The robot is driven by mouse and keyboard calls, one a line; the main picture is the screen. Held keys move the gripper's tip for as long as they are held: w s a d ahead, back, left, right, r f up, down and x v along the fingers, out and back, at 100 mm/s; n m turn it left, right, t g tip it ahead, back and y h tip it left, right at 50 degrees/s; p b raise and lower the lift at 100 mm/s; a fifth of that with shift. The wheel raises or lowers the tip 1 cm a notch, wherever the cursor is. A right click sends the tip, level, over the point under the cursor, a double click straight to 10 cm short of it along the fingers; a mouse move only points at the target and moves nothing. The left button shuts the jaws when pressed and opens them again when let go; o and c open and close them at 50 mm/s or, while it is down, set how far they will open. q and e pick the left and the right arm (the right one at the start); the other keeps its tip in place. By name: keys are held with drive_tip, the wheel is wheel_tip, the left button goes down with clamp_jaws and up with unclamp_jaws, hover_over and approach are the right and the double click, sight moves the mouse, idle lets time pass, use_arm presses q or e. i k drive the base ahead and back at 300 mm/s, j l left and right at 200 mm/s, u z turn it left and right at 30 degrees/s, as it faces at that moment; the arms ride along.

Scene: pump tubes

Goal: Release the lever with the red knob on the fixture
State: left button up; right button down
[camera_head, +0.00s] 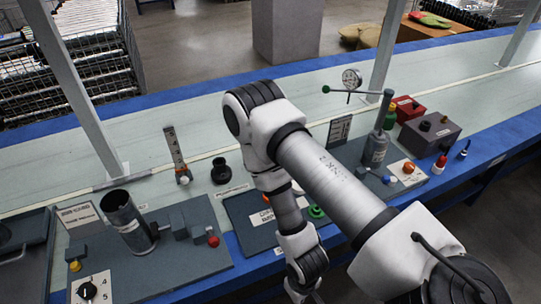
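A dark grey fixture (150,275) lies at the front left of the bench. A metal tube (120,215) stands on it, tilted slightly. To the right of the tube are small grey clamp blocks and a lever ending in a red knob (213,241). The knob is at the right side of the fixture, uncovered. My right arm crosses the middle of the view, and its wrist bends down to the bottom edge, right of the red knob and apart from it. Its fingers are not visible. My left arm and gripper do not show.
A dial panel (90,290) is at the front left. A dark plate (262,222) is partly behind my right arm. At the right stand a metal cylinder (376,148), a lever with a green knob (326,89) and a grey box (430,133).

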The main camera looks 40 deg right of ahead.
sight(214, 242)
drive_tip(key=l+z, duration=0.2)
drive_tip(key=z, duration=0.25)
drive_tip(key=k+u, duration=0.35)
drive_tip(key=k+j+u, duration=0.15)
drive_tip(key=u, duration=0.2)
drive_tip(key=k+j+u, duration=0.2)
drive_tip(key=k+u, duration=0.2)
